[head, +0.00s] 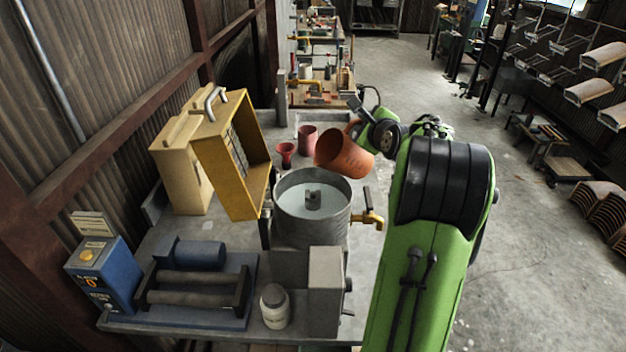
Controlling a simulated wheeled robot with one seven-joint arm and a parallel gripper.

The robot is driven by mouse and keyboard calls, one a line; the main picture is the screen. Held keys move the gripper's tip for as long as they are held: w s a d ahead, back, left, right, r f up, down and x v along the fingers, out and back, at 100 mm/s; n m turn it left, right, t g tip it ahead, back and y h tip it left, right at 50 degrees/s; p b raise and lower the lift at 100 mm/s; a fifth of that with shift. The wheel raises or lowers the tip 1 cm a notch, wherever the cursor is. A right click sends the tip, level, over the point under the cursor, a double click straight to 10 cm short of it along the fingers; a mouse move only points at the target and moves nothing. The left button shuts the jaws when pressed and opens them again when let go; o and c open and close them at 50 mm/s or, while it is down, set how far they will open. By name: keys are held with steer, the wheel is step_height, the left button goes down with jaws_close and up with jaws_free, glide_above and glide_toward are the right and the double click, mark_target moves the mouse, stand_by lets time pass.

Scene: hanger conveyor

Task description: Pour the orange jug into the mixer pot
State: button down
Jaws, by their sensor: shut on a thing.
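The orange jug (343,155) is held in the air, tilted well over to the left, with its mouth toward the mixer pot. My gripper (357,124) is shut on the jug at its upper right side; the fingertips are partly hidden behind the jug and my wrist. The mixer pot (312,232) is a grey round metal pot in front of and below the jug. It holds pale liquid around a central hub. The jug's mouth is near the pot's back rim. I cannot tell whether anything flows from it.
A yellow barred lid (229,157) stands raised left of the pot. A small red cup (285,153) and a reddish pot (307,139) stand behind it. A yellow tap (371,219) juts out right. A roller machine (198,282) and a white jar (275,306) are at the front.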

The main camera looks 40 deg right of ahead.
mark_target(361, 149)
steer(key=shift+d+m+y+p, duration=0.4)
steer(key=shift+d+m+p, duration=0.1)
steer(key=shift+p, duration=0.35)
steer(key=shift+a+f, duration=0.1)
steer(key=f+m+p, duration=0.1)
steer(key=p, duration=0.1)
steer(key=shift+s+y+p, duration=0.1)
steer(key=shift+y+p, duration=0.25)
steer(key=shift+y, duration=0.05)
steer(key=m+p, duration=0.1)
steer(key=f+m+y+p, duration=0.1)
steer(key=p, duration=0.1)
steer(key=shift+d+f, duration=0.3)
steer(key=shift+d, duration=0.05)
steer(key=shift+a+f, duration=0.1)
steer(key=shift+f, duration=0.3)
steer(key=shift+y, duration=0.3)
steer(key=f+m, duration=0.1)
steer(key=f, duration=0.1)
steer(key=a+f+m+y, duration=0.1)
steer(key=shift+f+m+y+p, duration=0.3)
steer(key=shift+f, duration=0.05)
